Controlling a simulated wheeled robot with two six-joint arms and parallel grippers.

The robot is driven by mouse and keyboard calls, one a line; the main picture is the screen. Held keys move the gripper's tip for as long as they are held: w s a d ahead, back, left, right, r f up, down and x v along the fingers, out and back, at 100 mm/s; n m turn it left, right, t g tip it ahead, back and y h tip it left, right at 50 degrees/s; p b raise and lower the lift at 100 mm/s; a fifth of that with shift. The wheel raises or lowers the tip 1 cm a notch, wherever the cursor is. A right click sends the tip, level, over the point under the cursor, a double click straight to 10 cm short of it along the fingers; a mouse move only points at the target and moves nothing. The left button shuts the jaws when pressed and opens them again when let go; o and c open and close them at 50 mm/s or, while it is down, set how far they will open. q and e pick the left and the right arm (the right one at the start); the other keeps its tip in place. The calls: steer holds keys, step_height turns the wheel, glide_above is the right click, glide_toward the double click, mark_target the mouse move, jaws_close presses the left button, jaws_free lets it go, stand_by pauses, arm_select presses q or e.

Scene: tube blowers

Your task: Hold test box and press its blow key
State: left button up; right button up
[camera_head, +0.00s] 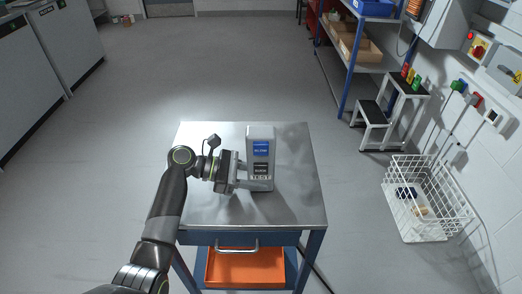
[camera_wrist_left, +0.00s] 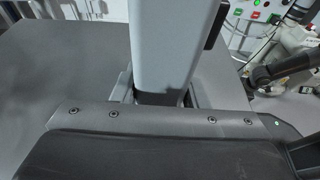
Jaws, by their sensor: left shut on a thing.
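The test box (camera_head: 261,141) is an upright light grey box with a blue label on its front, standing over the metal table top. My left gripper (camera_head: 253,173) comes in from the left and is shut on its lower part. In the left wrist view the grey body of the box (camera_wrist_left: 172,45) rises between the fingers of my left gripper (camera_wrist_left: 160,92). I cannot clearly make out the blow key. My right gripper is not seen in the head view.
The metal table (camera_head: 210,212) has bare room left and right of the box. An orange drawer or tray (camera_head: 245,268) sits below. A white wire basket (camera_head: 413,205), a step stool (camera_head: 383,118) and a blue-framed shelf (camera_head: 349,75) stand at the right.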

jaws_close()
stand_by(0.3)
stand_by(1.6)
